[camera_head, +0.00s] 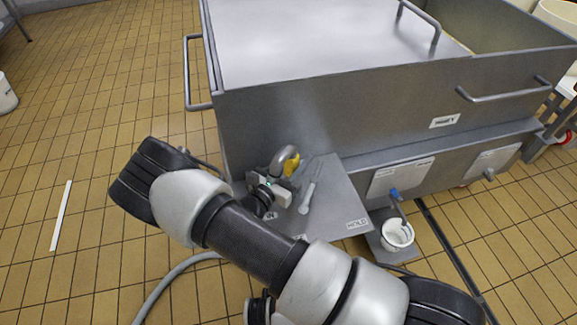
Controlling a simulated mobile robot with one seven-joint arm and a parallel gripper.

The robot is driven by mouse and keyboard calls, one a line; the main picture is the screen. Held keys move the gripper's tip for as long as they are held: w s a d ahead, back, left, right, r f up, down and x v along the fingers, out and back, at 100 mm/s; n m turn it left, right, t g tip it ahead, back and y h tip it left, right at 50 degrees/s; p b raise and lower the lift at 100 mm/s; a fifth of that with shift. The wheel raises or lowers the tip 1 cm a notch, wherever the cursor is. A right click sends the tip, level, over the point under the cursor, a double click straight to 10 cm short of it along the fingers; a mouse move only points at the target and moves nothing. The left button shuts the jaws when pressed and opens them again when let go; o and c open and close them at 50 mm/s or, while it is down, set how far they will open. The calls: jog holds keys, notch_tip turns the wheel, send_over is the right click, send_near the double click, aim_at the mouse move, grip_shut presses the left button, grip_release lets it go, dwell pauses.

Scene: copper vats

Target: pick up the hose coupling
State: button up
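A grey curved metal fitting with a yellow part (290,162), which looks like the hose coupling, is beside the vat wall at the left end of a grey metal shelf (340,205). My arm crosses the lower middle of the view and bends back behind itself. My gripper (272,183), a small white and black end, is right up against the fitting, partly hidden by my arm. The fingers are too small and covered to tell whether they are open or shut, or whether they touch the fitting.
A pale rod-like tool (310,187) lies on the shelf right of my gripper. The steel vat (340,105) rises behind. A white cup (397,234) stands to the right. A grey hose (165,283) runs on the tiled floor, which is mostly clear at left.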

jog(key=c, duration=0.9)
notch_tip(320, 180, up, 10)
jog(key=p, duration=0.2)
jog(key=shift+r+p, duration=0.1)
jog(key=shift+p, duration=0.2)
jog(key=shift+r+p, duration=2.75)
jog(key=shift+r, duration=0.5)
